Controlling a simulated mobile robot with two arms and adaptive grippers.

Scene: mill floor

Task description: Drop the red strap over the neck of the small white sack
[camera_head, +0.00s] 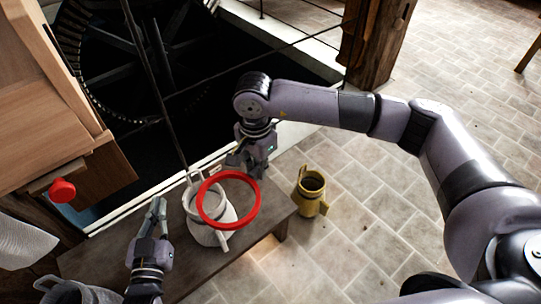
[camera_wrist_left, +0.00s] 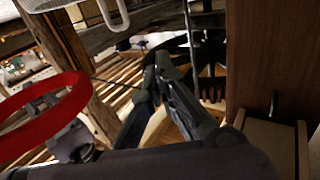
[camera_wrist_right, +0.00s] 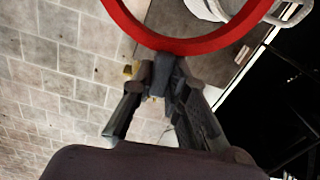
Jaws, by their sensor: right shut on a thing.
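The red strap (camera_head: 203,208) is a stiff ring. My right gripper (camera_head: 238,163) is shut on its far edge; the strap also shows in the right wrist view (camera_wrist_right: 190,44) and left wrist view (camera_wrist_left: 40,124). The small white sack (camera_head: 203,236), with upright ears around its neck, stands on a dark bench (camera_head: 240,262). In the head view the ring overlaps the sack's neck; in the left wrist view it appears apart from the sack (camera_wrist_left: 110,12), so it hangs above. My left gripper (camera_head: 158,205) is empty, its fingers together, left of the sack.
A yellow eared container (camera_head: 312,184) stands right of the bench. A wooden cabinet with a red knob (camera_head: 62,190) is at the left. A dark pit with a wheel (camera_head: 120,60) lies behind the bench. Tiled floor at right is mostly clear.

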